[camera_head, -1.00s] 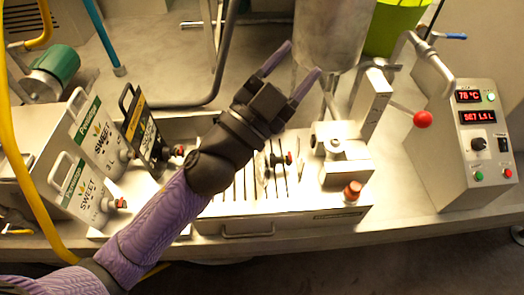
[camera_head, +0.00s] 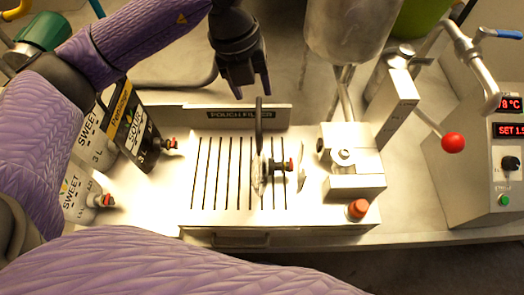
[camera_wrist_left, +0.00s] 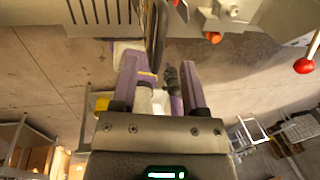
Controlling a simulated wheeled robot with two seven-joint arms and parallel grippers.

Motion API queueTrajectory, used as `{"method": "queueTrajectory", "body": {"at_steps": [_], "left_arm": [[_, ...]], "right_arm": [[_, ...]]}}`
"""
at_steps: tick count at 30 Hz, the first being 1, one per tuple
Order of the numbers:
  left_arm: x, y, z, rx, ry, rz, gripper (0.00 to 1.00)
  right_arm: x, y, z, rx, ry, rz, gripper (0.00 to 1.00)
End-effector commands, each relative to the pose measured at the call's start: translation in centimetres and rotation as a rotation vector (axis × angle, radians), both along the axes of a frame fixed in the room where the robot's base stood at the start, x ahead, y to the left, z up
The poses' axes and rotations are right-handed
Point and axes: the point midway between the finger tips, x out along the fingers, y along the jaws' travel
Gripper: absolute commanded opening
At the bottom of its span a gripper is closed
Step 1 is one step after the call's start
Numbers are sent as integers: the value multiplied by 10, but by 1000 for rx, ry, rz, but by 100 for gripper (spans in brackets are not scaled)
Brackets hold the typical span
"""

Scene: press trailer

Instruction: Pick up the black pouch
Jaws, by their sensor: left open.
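A thin dark pouch (camera_head: 259,120), seen almost edge-on, stands upright on the slotted filler tray (camera_head: 215,225). In the left wrist view the dark edge (camera_wrist_left: 157,35) lies ahead, between the lines of the two open fingers (camera_wrist_left: 158,68); contact cannot be told. Another black pouch, labelled SOUR (camera_head: 136,132), stands in the rack at left. My right gripper is out of view.
White SWEET pouches (camera_head: 78,195) stand at left, partly behind my arm. A metal clamp block (camera_head: 352,165) and a steel vessel (camera_head: 350,30) are right of the tray. A red-knobbed lever (camera_head: 453,142) and control box (camera_head: 490,165) are farther right.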

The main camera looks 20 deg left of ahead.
Motion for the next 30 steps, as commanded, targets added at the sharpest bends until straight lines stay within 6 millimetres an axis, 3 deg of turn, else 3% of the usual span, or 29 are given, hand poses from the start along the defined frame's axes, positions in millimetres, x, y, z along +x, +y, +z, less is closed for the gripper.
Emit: {"method": "queueTrajectory", "body": {"at_steps": [9,17,25,30], "left_arm": [[3,-10,-56,-4,1,-4,57],[4,-12,-61,-5,-1,-5,57],[4,-11,-61,-5,-1,-5,2],[4,-11,-61,-5,-1,-5,0]], "right_arm": [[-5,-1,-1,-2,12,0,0],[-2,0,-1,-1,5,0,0],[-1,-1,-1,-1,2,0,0],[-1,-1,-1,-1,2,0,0]]}}
